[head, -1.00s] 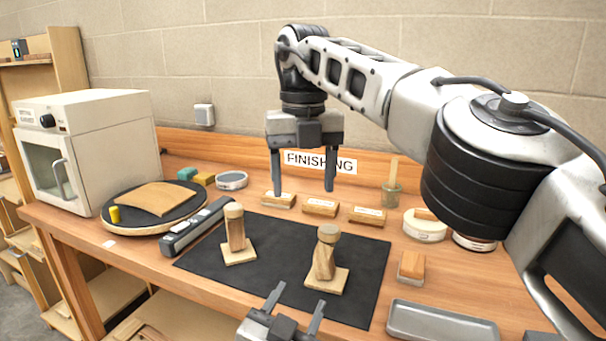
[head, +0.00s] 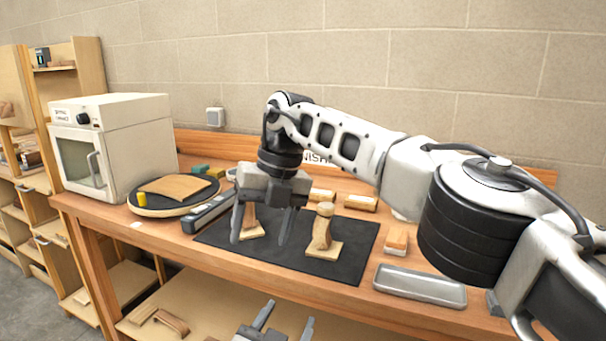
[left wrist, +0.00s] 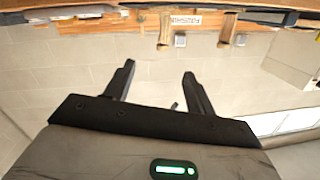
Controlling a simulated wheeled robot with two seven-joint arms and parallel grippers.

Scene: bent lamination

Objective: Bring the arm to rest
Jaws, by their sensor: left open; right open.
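My right gripper (head: 261,238) hangs from the arm that comes in from the right, fingers down and apart, with nothing between them. In the head view it overlaps the left wooden piece (head: 249,218) on the dark mat (head: 222,235) and hides its top; whether it touches cannot be told. My left gripper (head: 287,318) is at the bottom edge, fingers apart and empty, in front of the bench. Its open fingers also show in the left wrist view (left wrist: 159,72), with wall and bench edge upside down behind them. A second wooden piece (head: 323,232) stands upright to the right.
A grey tray (head: 420,285) lies at the bench's front right. Wooden blocks (head: 361,202) stand behind the mat. A shelf (head: 128,320) runs below.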

